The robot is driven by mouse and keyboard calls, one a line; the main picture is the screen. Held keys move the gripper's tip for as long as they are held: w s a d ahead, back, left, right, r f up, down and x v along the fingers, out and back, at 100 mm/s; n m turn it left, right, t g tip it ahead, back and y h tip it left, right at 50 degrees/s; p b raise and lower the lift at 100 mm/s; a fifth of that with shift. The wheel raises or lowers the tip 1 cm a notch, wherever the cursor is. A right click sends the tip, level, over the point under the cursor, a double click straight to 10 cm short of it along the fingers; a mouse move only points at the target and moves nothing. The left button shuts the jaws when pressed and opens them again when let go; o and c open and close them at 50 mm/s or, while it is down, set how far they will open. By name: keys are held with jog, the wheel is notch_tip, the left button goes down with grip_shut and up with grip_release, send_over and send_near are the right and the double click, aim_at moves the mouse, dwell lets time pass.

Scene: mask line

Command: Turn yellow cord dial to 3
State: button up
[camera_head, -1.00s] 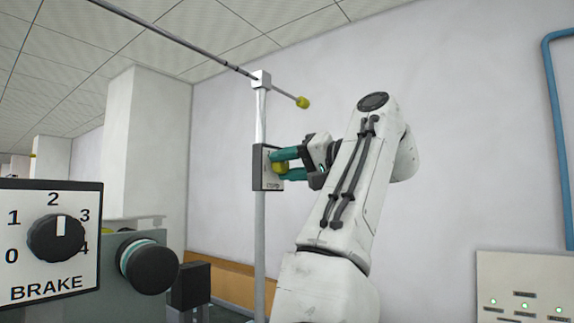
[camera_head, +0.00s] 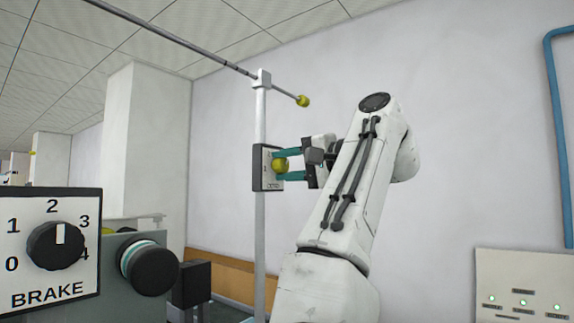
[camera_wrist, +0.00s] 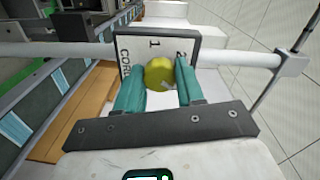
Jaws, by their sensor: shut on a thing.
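The yellow cord dial (camera_head: 280,164) is a round knob on a small dark-framed panel (camera_head: 262,180) fixed to the upright pole. It also shows in the wrist view (camera_wrist: 158,72), in front of the white panel face (camera_wrist: 136,46) with the numbers 1 and 2 and part of the word CORD visible. My gripper (camera_head: 285,164) has one teal finger on each side of the knob and is shut on it. The fingers also flank it in the wrist view (camera_wrist: 160,84). Other numbers are hidden, and I cannot tell which number the dial points to.
A BRAKE panel (camera_head: 20,240) with a black dial (camera_head: 52,246) stands at the lower left, near a round black knob (camera_head: 152,268). A thin rod (camera_head: 175,37) with a yellow tip crosses the pole's top. A control box (camera_head: 525,275) is at the lower right.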

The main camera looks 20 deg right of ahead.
jog(key=shift+f, duration=0.1)
jog(key=o, duration=1)
jog(key=shift+o, duration=0.2)
jog(key=b+v, duration=0.4)
jog(key=v, duration=0.6)
jog(key=shift+s+d, duration=0.25)
jog(key=shift+d, duration=0.05)
